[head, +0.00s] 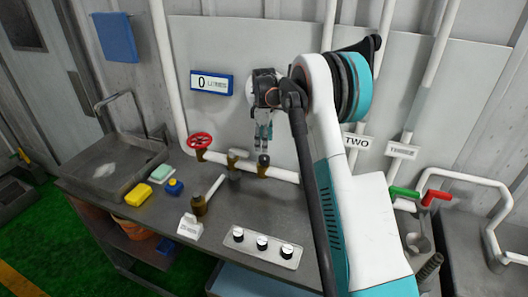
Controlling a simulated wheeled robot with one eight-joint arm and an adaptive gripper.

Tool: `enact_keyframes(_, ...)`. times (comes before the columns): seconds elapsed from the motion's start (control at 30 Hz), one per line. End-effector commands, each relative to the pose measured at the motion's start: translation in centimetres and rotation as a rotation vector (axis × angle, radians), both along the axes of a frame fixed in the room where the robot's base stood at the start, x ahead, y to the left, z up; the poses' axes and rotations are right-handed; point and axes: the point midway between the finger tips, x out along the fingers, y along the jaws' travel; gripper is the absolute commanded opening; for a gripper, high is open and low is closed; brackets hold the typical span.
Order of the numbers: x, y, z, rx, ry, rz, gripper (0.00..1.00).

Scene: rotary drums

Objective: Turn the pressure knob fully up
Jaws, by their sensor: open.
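My gripper (263,143) points down in front of the grey back panel, with its fingers just above a small dark-topped fitting (263,160) on the white pipe. It is open and I see nothing between its fingers. A light plate (253,255) at the bench's front edge carries three dark knobs with pale tops: left (238,235), middle (262,243) and right (287,251). No readable label tells me which control is the pressure knob. My gripper is well behind and above the plate, apart from these knobs.
A sink (100,165), yellow sponge (138,195) and blue-topped item (174,187) lie further left. A blue-framed display (211,83) reads 0.

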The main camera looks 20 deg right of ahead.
Motion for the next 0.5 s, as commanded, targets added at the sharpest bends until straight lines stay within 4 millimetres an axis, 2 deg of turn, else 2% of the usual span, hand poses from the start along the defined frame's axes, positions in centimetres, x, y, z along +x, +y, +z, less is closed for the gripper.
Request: enact_keyframes(0.5, 0.1, -0.1, -6.6, 0.000, 0.002, 0.002, 0.59)
